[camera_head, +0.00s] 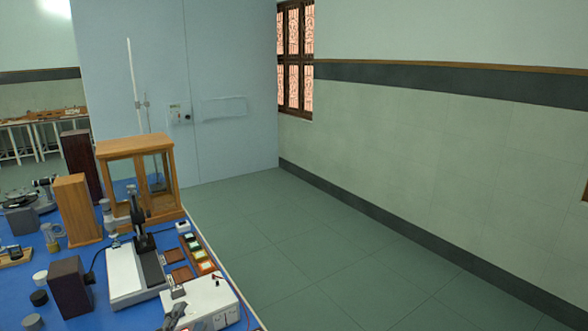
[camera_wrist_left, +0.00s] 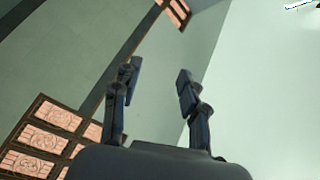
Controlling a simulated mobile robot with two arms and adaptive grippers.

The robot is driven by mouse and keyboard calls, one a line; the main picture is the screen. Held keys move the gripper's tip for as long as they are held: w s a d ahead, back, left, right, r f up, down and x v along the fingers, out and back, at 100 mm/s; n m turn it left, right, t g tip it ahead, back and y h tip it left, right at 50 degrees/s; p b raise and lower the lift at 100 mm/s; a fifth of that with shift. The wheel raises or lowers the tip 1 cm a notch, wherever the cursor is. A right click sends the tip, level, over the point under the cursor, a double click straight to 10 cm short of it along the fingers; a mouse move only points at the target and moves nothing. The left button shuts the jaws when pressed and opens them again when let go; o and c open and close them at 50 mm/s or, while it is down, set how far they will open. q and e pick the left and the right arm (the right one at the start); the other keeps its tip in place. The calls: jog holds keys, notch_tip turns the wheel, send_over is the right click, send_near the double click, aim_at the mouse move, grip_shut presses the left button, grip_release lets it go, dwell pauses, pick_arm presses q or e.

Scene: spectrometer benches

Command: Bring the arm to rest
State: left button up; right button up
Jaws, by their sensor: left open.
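My left gripper (camera_wrist_left: 160,84) is open in the left wrist view. Its two dark fingers stand apart with nothing between them. In the head view, dark parts that look like my left gripper (camera_head: 176,313) show at the bottom edge, in front of a white box. Most of the left arm is out of view there. My right gripper is in neither view.
A blue bench (camera_head: 18,279) at the left holds a wood-framed glass case (camera_head: 135,148), a wooden box (camera_head: 77,210), a dark box (camera_head: 70,287), a microscope-like instrument (camera_head: 136,270) and a white box (camera_head: 212,299). The tiled floor (camera_head: 330,260) to the right is clear.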

pick_arm(q)
jog(key=s+a+f+n+g+y, duration=0.2)
jog(key=s+f+n+g, duration=0.25)
jog(key=f, duration=0.35)
jog(key=s+a+f+n+g+y, duration=0.2)
jog(key=s+f+n+g, duration=0.25)
jog(key=f, duration=0.35)
jog(key=s+d+f+n+g+h, duration=0.1)
jog(key=s+f+g, duration=0.25)
jog(key=s, duration=0.35)
jog(key=s+d+f+n+g+h, duration=0.1)
jog(key=s+d+f+g, duration=0.2)
jog(key=s, duration=0.4)
notch_tip(320, 180, down, 29)
jog(key=s+a+g, duration=0.1)
jog(key=s, duration=0.1)
jog(key=s+a+f+g, duration=0.1)
jog(key=s+a+f, duration=0.2)
jog(key=s+f, duration=1.1)
jog(key=shift+s+a+f, duration=0.2)
jog(key=shift+s+f, duration=0.2)
jog(key=shift+s, duration=0.7)
